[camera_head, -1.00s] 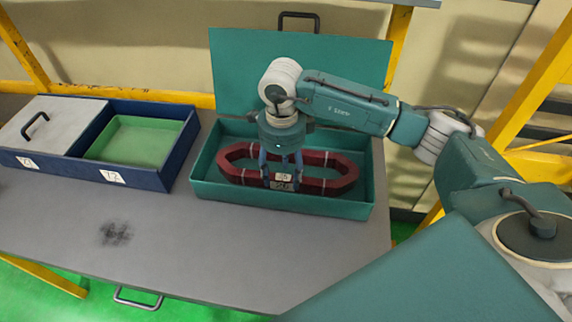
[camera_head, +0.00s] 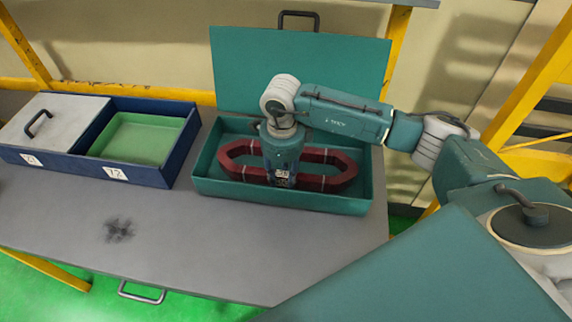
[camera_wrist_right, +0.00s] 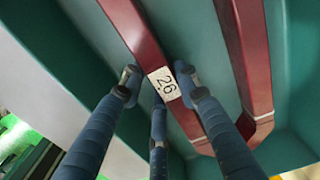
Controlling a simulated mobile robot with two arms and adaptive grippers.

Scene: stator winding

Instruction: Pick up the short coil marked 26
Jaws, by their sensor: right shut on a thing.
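The dark red coil (camera_head: 318,183) lies in the open green box (camera_head: 352,207) on the table. It is a long loop with pale bands. In the right wrist view, a white label reading 26 (camera_wrist_right: 165,84) sits on one long side of the coil (camera_wrist_right: 131,30). My right gripper (camera_head: 279,183) reaches down into the box at the coil's near side. In the right wrist view, the blue fingers of my right gripper (camera_wrist_right: 158,80) are shut on the coil at the label, on both sides of it. My left gripper is not in view.
The green lid (camera_head: 340,65) stands open behind the box. To the left is a blue tray (camera_head: 178,160) with a green compartment (camera_head: 140,140) and a grey handled cover (camera_head: 62,118). The front table surface (camera_head: 200,235) is clear apart from a dark smudge.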

